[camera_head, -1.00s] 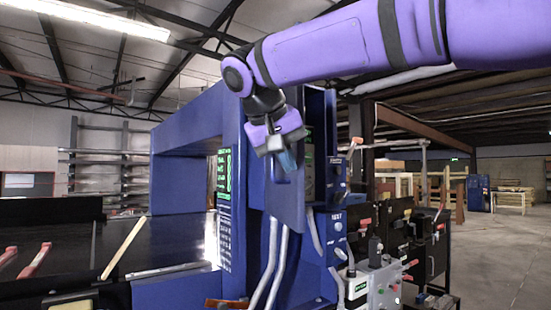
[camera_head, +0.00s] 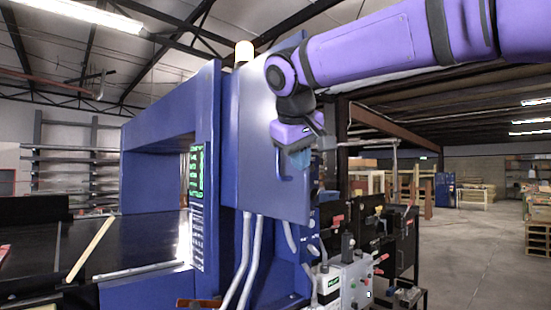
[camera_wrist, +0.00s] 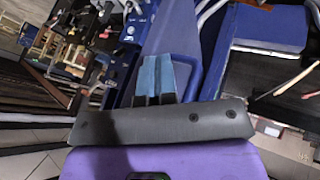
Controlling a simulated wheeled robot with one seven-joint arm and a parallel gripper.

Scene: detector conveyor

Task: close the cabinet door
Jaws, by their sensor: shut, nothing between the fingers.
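The cabinet door (camera_head: 262,150) is a flat blue panel on the tall blue detector cabinet (camera_head: 206,165), in the middle of the head view. The fingers are together and hold nothing. Whether they touch the door is unclear. In the wrist view the shut fingertips (camera_wrist: 155,70) point toward blue panels.
Grey conduits (camera_head: 250,262) run below the door. A grey control box (camera_head: 345,283) with buttons stands at lower right, near black cases with red handles. The conveyor (camera_head: 130,240) lies left. Open floor (camera_head: 480,250) is at far right.

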